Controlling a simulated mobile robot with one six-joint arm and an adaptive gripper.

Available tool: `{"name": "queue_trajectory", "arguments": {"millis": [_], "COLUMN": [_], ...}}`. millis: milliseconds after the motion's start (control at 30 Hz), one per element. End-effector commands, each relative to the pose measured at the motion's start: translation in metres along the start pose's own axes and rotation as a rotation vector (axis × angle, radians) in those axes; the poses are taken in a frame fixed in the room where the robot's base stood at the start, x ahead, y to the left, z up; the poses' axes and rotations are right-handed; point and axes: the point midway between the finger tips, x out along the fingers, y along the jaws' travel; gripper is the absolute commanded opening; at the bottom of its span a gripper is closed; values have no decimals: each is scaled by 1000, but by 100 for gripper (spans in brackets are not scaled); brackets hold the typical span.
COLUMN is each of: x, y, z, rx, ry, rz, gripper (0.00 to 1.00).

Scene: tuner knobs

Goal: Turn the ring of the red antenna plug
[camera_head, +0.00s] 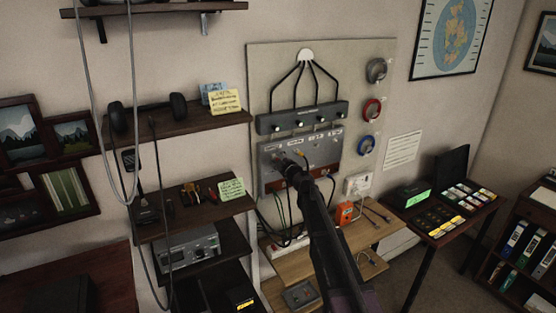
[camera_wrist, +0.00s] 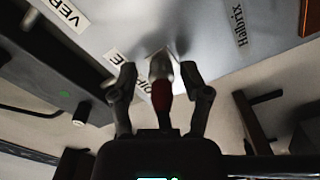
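The red antenna plug (camera_wrist: 161,94) shows in the wrist view as a red sleeve with a pale metal ring (camera_wrist: 161,65) at its far end, against the grey panel face. My gripper (camera_wrist: 159,72) has one finger on each side of the ring, with visible gaps, so it is open around the plug and apparently not touching it. In the head view my gripper (camera_head: 283,163) is at the left part of the grey panel box (camera_head: 325,169) on the wall board. There the red plug is hidden behind my gripper.
A long grey bar with several white knobs (camera_head: 302,118) sits just above the panel box. Cables hang below the panel, over a wooden shelf (camera_head: 293,266). Dark shelves (camera_head: 190,125) stand to the left.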

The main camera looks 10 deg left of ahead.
Motion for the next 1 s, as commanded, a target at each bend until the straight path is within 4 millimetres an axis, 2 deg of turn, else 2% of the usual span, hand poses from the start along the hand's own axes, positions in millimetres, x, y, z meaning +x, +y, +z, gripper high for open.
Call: {"name": "queue_trajectory", "arguments": {"millis": [367,567,767,1000], "x": [-5,-17,-43,-82], "y": [-1,-1,-2,-1], "z": [0,0,-1,0], "rx": [-2,-2,-2,-1], "ry": [1,0,0,0], "rz": [-1,-1,-1,0], "gripper": [64,64,64,64]}}
